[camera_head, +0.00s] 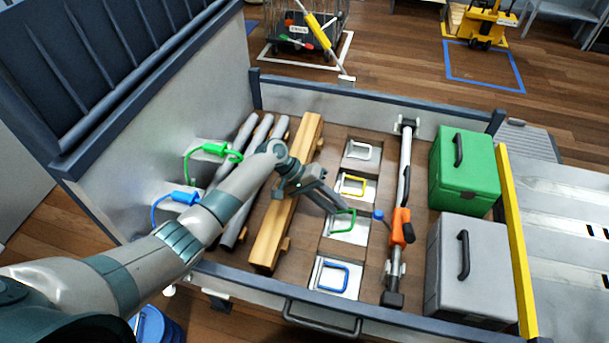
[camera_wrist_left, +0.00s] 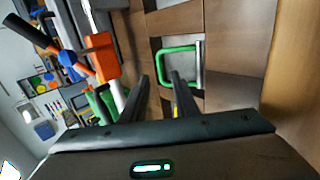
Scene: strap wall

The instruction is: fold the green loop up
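The green loop (camera_head: 343,226) is a squared bar on a pale recessed plate (camera_head: 352,239) in the wooden bed floor. It appears to lie low over its plate; its exact tilt is hard to tell. My left gripper (camera_head: 338,209) reaches down to the loop's upper left side, its fingers hiding part of it. In the left wrist view the fingers (camera_wrist_left: 166,64) show a narrow gap with nothing clearly between them, and the green loop (camera_wrist_left: 181,49) shows just beyond the tips. Contact cannot be told. My right gripper is not in view.
White (camera_head: 359,151), yellow (camera_head: 353,189) and blue (camera_head: 333,277) loops sit in the same row. A wooden beam (camera_head: 291,190) and grey pipes lie to the left. An orange-handled bar (camera_head: 402,225), a green case (camera_head: 463,172) and a grey case (camera_head: 468,270) stand right.

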